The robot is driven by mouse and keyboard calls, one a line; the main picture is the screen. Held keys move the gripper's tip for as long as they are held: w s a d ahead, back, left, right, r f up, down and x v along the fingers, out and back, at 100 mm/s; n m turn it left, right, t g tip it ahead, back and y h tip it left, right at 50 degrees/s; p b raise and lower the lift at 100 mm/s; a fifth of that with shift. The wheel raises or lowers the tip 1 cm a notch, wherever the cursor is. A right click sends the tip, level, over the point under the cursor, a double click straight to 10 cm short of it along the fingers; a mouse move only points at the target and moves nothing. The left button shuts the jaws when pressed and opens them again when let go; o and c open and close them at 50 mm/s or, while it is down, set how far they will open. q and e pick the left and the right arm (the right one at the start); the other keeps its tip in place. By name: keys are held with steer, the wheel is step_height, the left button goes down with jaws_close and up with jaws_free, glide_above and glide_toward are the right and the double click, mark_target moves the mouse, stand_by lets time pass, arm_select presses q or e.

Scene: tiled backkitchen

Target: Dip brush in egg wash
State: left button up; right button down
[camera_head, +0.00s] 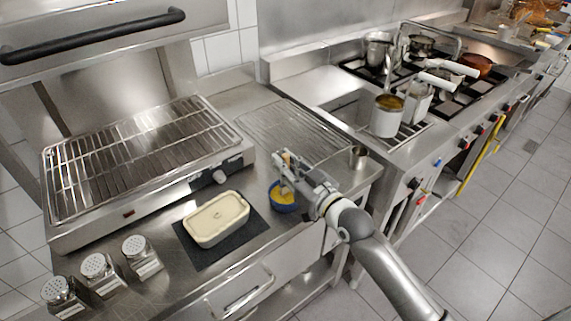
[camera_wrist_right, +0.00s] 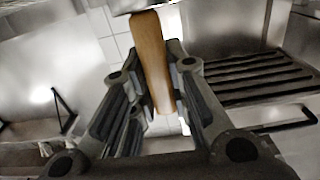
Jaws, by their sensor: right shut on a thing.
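A small blue bowl (camera_head: 284,208) with yellow egg wash (camera_head: 282,196) stands on the steel counter, just right of the dark mat. My right gripper (camera_head: 293,170) is above the bowl, shut on the brush. The brush's wooden handle (camera_wrist_right: 150,55) runs between the fingers in the right wrist view. In the head view the brush is mostly hidden by the gripper, and its lower end points down toward the bowl. I cannot tell whether the bristles touch the egg wash. My left gripper is not in view.
A cream dish (camera_head: 217,217) sits on the dark mat (camera_head: 212,254), left of the bowl. Several shakers (camera_head: 141,256) stand at the front left. A grill with a wire rack (camera_head: 130,150) is behind. A small metal cup (camera_head: 358,158) stands to the right, near the stove pots.

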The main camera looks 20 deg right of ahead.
mark_target(285, 155)
steer(key=shift+f, duration=0.25)
steer(key=shift+f+b, duration=0.35)
stand_by(0.9)
step_height(285, 155, up, 7)
steer(key=p, duration=0.7)
steer(key=shift+r, duration=0.15)
stand_by(0.6)
